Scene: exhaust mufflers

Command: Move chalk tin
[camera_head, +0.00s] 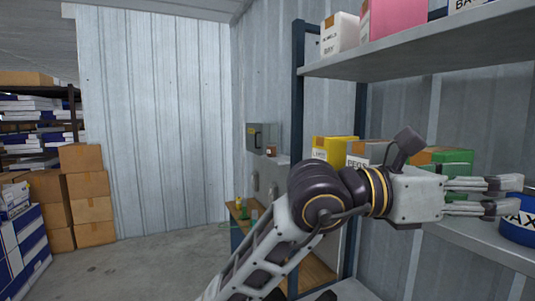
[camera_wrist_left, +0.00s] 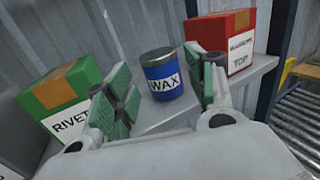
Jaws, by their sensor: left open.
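No tin with a readable chalk label shows. A blue tin with a dark lid, labelled WAX, stands upright on the shelf; it shows in the left wrist view (camera_wrist_left: 164,82) and, cut by the right edge, in the head view (camera_head: 518,230). My left gripper (camera_head: 508,196) reaches right over the middle shelf, fingers apart and empty. In the left wrist view its green-padded fingers (camera_wrist_left: 162,88) appear on either side of the wax tin, which stands beyond them; no contact is visible. My right gripper is not in view.
A green box labelled RIVET (camera_wrist_left: 62,97) and a red box (camera_wrist_left: 222,40) flank the tin on the shelf (camera_wrist_left: 262,66). A yellow box (camera_head: 333,148) stands farther along. An upper shelf (camera_head: 430,45) hangs above my arm. A dark post (camera_head: 298,100) stands beside it.

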